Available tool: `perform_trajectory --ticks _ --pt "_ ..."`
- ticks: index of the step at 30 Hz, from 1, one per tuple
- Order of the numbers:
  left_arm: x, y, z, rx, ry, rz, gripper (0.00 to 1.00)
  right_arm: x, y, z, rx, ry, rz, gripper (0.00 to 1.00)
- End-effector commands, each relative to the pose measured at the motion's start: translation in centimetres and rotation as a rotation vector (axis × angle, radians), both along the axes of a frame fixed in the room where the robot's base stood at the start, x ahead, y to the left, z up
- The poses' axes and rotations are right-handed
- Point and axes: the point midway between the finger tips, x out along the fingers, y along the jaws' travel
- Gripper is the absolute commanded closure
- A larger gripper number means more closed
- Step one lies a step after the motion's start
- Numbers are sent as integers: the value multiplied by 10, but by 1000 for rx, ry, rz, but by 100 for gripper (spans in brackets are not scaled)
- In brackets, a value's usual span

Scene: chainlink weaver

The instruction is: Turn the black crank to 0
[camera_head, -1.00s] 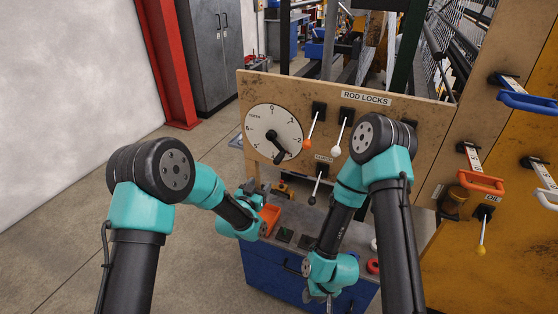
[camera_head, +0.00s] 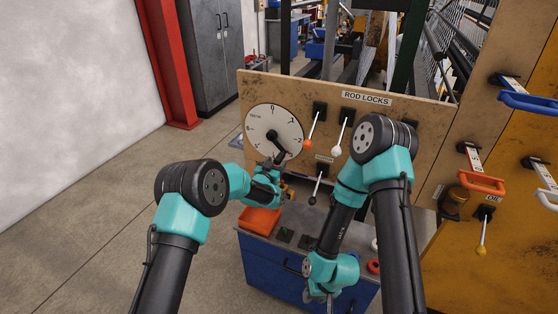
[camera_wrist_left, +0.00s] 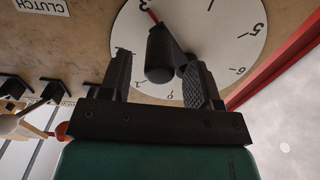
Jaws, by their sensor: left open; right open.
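The white round dial (camera_head: 262,124) with numbers around its rim is on the tan panel, with 0 at the top. The black crank (camera_head: 282,148) reaches from its middle toward the lower right. In the left wrist view the crank's black knob (camera_wrist_left: 160,56) shows close up, and a red pointer tip (camera_wrist_left: 152,16) lies near the 3. My left gripper (camera_head: 274,160) is open just in front of the lower part of the dial. Its two fingers stand either side of the knob; I cannot tell if they touch it. My right gripper (camera_head: 318,296) is low at the front, open.
Rod-lock levers with an orange knob (camera_head: 308,144) and a white knob (camera_head: 336,150) stand right of the dial. A black-knobbed lever (camera_head: 313,199) is below. An orange bin (camera_head: 258,221) sits on the blue cabinet (camera_head: 270,266) under my left gripper.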

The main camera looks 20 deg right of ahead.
Motion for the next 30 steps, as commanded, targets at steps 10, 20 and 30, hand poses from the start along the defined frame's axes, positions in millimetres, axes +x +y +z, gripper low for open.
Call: perform_trajectory --ticks 10,20,30 --pt "24 -20 0 -1 -2 0 43 0 0 0 0 0 0 57" --pt "26 -22 0 0 0 0 43 0 0 0 0 0 0 57" --pt "26 -22 0 0 0 0 73 0 0 0 0 0 0 57"
